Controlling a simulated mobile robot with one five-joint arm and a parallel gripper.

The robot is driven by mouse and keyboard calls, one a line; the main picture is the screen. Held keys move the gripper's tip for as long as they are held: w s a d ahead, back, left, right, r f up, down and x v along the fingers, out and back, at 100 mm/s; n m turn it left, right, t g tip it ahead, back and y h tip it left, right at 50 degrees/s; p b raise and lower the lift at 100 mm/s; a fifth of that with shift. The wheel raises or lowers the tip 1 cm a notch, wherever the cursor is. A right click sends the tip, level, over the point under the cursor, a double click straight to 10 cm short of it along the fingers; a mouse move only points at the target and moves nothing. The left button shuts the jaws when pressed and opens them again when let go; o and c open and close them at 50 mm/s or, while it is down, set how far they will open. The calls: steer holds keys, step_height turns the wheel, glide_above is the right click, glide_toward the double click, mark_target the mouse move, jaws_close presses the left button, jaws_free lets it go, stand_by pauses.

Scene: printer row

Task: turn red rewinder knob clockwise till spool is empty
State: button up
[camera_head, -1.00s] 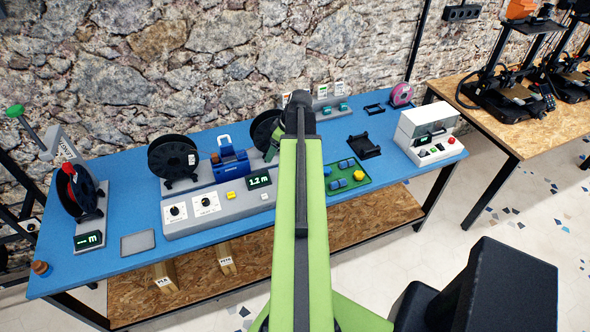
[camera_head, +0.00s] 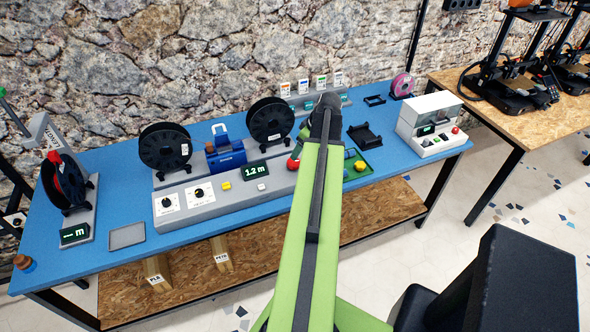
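A red knob (camera_head: 294,163) shows at the right end of the long grey rewinder (camera_head: 235,198), just left of my arm. Two black spools stand on the rewinder, a left spool (camera_head: 165,148) and a right spool (camera_head: 270,121). No coloured filament is clear on either. The rewinder's display (camera_head: 256,172) reads 1.2 m. My green arm reaches over the rewinder's right end. My gripper (camera_head: 303,135) is mostly hidden behind the arm; only a small green part shows beside the right spool. Whether it touches the knob cannot be told.
A separate stand at the left holds a spool with red on it (camera_head: 65,180); its display (camera_head: 74,234) shows dashes. A blue box (camera_head: 226,152) sits between the rewinder's spools. A green tray (camera_head: 372,168), black holder (camera_head: 364,136) and white machine (camera_head: 428,123) lie to the right.

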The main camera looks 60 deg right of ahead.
mark_target(295, 162)
steer(key=b+x, duration=0.6)
steer(key=x, duration=0.2)
steer(key=shift+s+f, duration=0.1)
steer(key=shift+f, duration=0.05)
steer(key=shift+w+f, duration=0.25)
steer(key=shift+r, duration=0.1)
steer(key=c, duration=1.4)
